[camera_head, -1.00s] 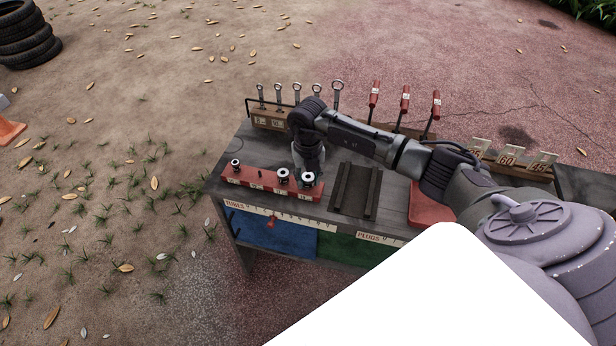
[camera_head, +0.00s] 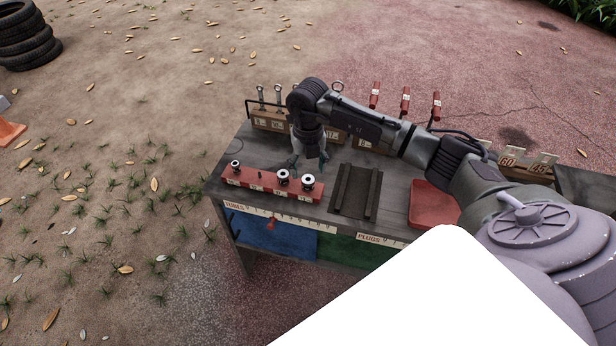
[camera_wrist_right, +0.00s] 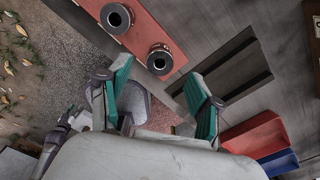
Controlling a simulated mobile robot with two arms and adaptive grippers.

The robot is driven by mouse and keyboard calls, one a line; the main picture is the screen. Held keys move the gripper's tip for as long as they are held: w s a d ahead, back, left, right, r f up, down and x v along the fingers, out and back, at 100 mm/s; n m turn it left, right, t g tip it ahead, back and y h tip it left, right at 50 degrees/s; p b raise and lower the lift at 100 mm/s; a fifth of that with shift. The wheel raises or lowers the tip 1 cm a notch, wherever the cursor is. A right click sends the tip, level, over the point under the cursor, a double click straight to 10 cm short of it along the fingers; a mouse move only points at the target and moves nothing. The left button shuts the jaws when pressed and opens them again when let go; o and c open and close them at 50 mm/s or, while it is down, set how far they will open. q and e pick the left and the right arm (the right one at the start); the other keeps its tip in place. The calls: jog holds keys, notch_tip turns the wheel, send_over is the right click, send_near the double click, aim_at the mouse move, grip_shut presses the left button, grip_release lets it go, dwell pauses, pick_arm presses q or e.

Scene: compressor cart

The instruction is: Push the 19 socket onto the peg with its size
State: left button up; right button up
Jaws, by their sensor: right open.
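A red socket rail (camera_head: 242,178) lies along the cart's front edge. A small socket (camera_head: 235,165) stands at its left end. Two larger sockets, one inner (camera_head: 283,176) and one at the right end (camera_head: 308,181), stand upright on it. A small dark peg (camera_head: 261,177) shows between the small and inner sockets. The size labels are too small to read, so I cannot tell which is the 19. My right gripper (camera_head: 309,162) is open and empty, just behind the right half of the rail. The right wrist view shows its teal fingers (camera_wrist_right: 157,78) apart, near two sockets.
A dark slotted block (camera_head: 357,190) and a red tray (camera_head: 432,205) lie right of the rail. Wrenches, a label block (camera_head: 268,122) and red-handled tools (camera_head: 405,98) stand along the back. My right arm spans the cart's right side.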

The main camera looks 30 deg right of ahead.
notch_tip(320, 180, up, 7)
jog(key=shift+f, duration=0.15)
dwell(0.5)
